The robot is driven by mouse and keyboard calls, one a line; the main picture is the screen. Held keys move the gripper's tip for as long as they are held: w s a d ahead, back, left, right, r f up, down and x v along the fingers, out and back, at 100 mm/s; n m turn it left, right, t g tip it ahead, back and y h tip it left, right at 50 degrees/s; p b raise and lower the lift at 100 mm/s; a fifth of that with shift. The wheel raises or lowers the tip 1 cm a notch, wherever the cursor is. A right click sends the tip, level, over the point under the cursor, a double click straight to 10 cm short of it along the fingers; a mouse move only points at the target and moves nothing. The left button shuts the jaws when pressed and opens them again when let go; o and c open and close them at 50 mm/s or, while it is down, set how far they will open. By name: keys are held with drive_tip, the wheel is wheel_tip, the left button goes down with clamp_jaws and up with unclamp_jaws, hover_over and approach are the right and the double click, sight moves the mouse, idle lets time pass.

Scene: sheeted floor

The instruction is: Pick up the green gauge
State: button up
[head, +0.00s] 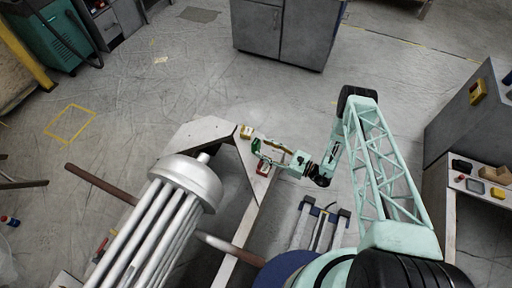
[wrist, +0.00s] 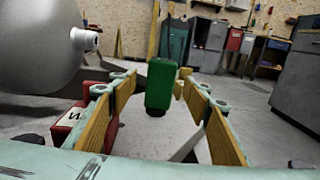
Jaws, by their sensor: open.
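The green gauge (wrist: 160,86) is a dark green, upright block with a small knob at its lower end, in the middle of the wrist view. In the head view it is a small green piece (head: 256,146) at the edge of a pale metal plate. My gripper (head: 266,151) is open, reaching left over the plate. Its yellow-padded fingers appear on either side of the gauge in the wrist view, with gaps to both pads. I cannot tell how deep the gauge sits between them. The fingers partly hide the plate.
A red box (wrist: 70,123) stands beside the left finger; it also shows in the head view (head: 262,169). A yellow block (head: 245,131) lies just beyond the gauge. A large silver tube bundle with a domed end (head: 187,178) stands close on the left.

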sight(259, 146)
drive_tip(key=shift+a, duration=0.1)
drive_tip(key=shift+b+x, duration=0.5)
drive_tip(key=shift+x, duration=2)
drive_tip(key=shift+w+f, duration=0.1)
drive_tip(key=shift+c, duration=0.3)
drive_tip(key=c, duration=1)
drive_tip(key=shift+o, duration=0.2)
drive_tip(key=shift+r+p, duration=1.1)
drive_tip(key=shift+r, duration=3.9)
drive_tip(key=shift+r, duration=0.1)
